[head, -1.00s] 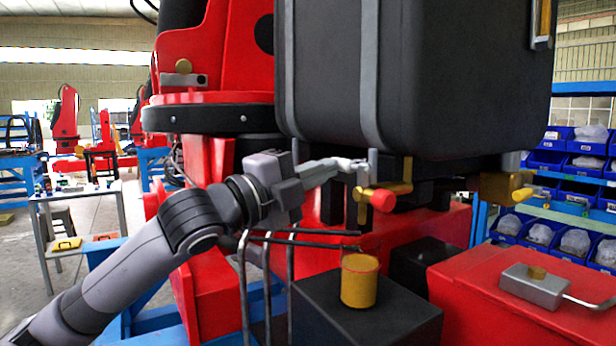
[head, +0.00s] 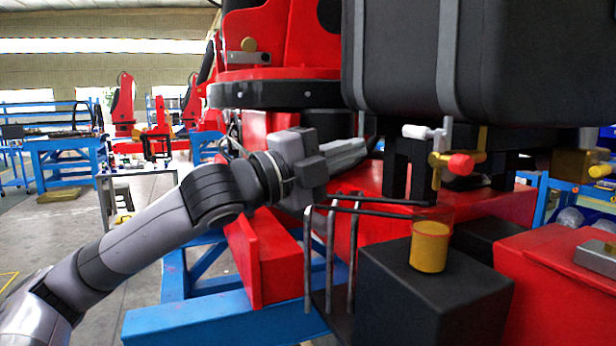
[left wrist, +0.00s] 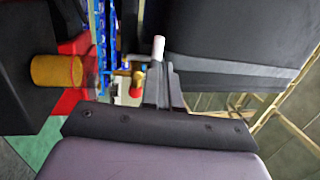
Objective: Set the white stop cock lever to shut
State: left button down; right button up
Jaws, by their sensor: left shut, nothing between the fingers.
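The white stop cock lever (head: 420,131) points left, roughly level, from the brass valve (head: 437,165), which has a red cap (head: 461,165). My left gripper (head: 364,147) is shut and empty, to the left of the lever's free end, with a small gap in the head view. In the left wrist view the white lever (left wrist: 158,47) shows just beyond the tips of my left gripper (left wrist: 166,78), with the red cap (left wrist: 137,86) to their left. My right gripper is not in view.
A large dark tank (head: 540,60) hangs right above the valve. Below are a yellow cup (head: 430,246) on a black box (head: 430,300) and bent dark rails (head: 330,250). A red box (head: 550,290) stands at right. Open floor lies at left.

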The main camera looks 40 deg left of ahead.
pick_arm(q)
jog(key=shift+a+b+v, duration=0.2)
jog(key=shift+b+v, duration=2.7)
jog(key=shift+b, duration=0.15)
jog(key=shift+w, duration=0.1)
